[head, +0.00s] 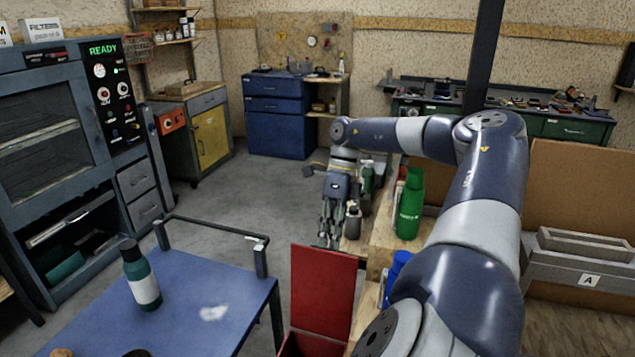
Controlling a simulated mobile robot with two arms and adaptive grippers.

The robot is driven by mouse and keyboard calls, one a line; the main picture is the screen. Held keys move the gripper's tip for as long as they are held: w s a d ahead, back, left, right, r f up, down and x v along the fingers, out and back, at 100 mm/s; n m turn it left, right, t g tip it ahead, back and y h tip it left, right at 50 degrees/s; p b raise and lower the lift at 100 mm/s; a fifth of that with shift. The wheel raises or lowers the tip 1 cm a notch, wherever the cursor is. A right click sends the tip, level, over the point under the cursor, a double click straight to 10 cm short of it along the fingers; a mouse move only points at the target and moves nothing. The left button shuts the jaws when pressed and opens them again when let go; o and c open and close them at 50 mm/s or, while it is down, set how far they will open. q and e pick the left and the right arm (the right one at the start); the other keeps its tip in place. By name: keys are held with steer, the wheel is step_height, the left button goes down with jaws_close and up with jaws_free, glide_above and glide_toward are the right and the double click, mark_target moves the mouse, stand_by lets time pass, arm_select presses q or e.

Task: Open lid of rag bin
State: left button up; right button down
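The red bin (300,348), which I take to be the rag bin, stands at the bottom middle, cut by the picture's lower edge. Its flat red lid (324,292) stands upright, raised from the bin's top. Only a little of the bin's inside shows. My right gripper (329,243) points down beyond the lid's top edge, apart from it in the picture. Its fingers look spread, with nothing seen between them. My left gripper is not in view.
A blue table (200,300) with a green bottle (141,276) stands left of the bin. A wooden bench with a green bottle (409,205) and a blue one (398,270) lies to the right. Grey floor (240,190) is free behind the table.

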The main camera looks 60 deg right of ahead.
mark_target(329, 254)
steer(key=shift+g, duration=0.4)
steer(key=x, duration=0.4)
steer(key=shift+s+d, duration=0.1)
steer(key=shift+s, duration=0.15)
steer(key=shift+y, duration=0.3)
steer(key=c, duration=1.7)
jaws_free()
steer(key=shift+o, duration=0.2)
steer(key=shift+w+d+f, duration=0.1)
steer(key=shift+w+f, duration=0.15)
steer(key=shift+w, duration=0.15)
steer(key=shift+s+r, duration=0.15)
steer(key=shift+r, duration=0.1)
